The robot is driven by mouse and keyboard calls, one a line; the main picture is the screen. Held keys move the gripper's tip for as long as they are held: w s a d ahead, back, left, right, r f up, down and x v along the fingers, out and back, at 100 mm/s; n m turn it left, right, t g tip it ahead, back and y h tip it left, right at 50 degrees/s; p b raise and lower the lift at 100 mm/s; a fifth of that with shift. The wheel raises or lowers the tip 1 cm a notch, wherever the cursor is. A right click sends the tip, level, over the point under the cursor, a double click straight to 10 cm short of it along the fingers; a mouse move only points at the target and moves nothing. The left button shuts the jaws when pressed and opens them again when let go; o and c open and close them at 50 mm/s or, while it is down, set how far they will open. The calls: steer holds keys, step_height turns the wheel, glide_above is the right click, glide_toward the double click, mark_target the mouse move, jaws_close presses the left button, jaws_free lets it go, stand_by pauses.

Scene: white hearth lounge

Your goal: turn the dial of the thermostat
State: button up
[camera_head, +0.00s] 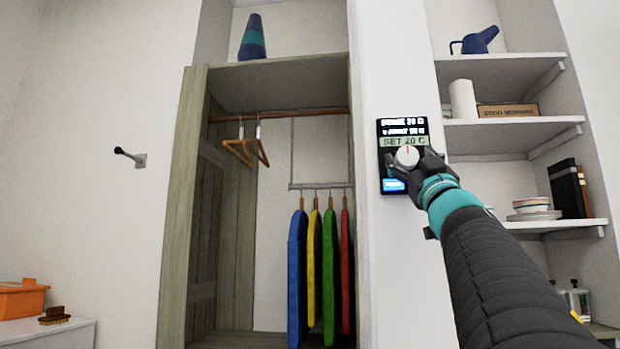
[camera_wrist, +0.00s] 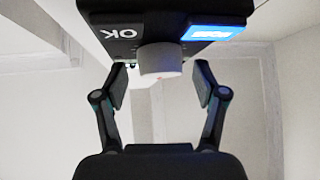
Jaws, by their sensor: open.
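The thermostat (camera_head: 390,134) is a dark upright panel on the white wall pillar, with a display reading "SET 20 C" and a lit blue patch below. Its round white dial (camera_head: 405,154) sticks out from the middle and has a small red mark. My gripper (camera_head: 424,160) is at the dial from the right, covering part of the panel. In the wrist view the thermostat (camera_wrist: 150,18) appears upside down at the top, with "OK" lettering. The dial (camera_wrist: 160,60) lies between the open fingers of my gripper (camera_wrist: 159,82), with a visible gap on each side.
Left of the pillar is an open wardrobe (camera_head: 180,215) with hangers (camera_head: 247,150) and several coloured boards (camera_head: 297,265). Right of it, shelves (camera_head: 515,133) hold a blue watering can (camera_head: 478,41), a white cylinder (camera_head: 463,100) and bowls (camera_head: 531,205), close behind my arm.

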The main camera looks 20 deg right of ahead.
steer(key=shift+c, duration=0.2)
steer(key=c, duration=1.1)
